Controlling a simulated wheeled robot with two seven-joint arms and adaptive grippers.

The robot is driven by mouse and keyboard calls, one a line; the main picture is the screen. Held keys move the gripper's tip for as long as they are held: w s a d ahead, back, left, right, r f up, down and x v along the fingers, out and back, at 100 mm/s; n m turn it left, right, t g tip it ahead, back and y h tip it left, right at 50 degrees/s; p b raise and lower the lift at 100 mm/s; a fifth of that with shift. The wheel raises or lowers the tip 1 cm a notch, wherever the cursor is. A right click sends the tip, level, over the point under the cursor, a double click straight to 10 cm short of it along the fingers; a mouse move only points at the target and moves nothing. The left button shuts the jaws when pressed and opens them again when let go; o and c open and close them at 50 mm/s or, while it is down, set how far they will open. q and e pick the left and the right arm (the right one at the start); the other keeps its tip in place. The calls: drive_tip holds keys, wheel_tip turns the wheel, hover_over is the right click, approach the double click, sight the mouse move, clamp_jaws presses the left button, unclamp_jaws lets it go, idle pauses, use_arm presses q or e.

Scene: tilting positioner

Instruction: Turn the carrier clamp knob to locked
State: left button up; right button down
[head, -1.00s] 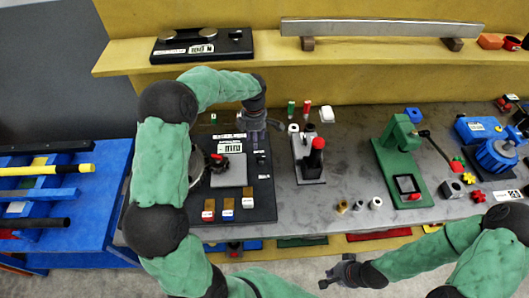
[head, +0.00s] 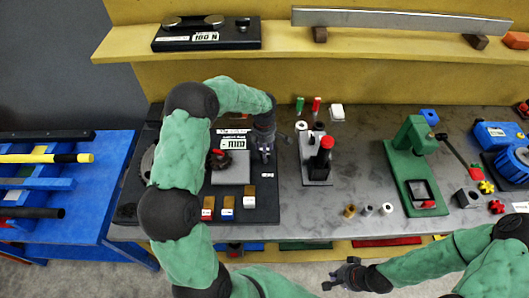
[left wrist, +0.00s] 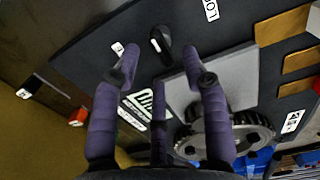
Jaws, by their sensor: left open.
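The dark positioner panel (head: 268,208) lies on the bench with a grey plate (head: 232,176) and a toothed gear (left wrist: 240,135). In the left wrist view a black knob (left wrist: 162,42) with a white mark sits on the panel beside the grey plate; I take it to be the clamp knob. My left gripper (left wrist: 160,78) is open, its purple fingers spread and pointing at the knob, with nothing between them. In the head view the left gripper (head: 264,153) is over the panel's right part and hides the knob. My right gripper (head: 340,275) is open and empty in front of the bench.
A small stand with a red-topped lever (head: 326,145) stands just right of the panel. A green press (head: 411,150) and blue vise-like device (head: 508,155) are farther right. Several small blocks (head: 228,209) line the panel's front. A shelf (head: 280,45) runs behind.

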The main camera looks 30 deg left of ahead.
use_arm(q)
drive_tip(key=shift+f, duration=1.3)
drive_tip(key=shift+c, duration=0.3)
clamp_jaws()
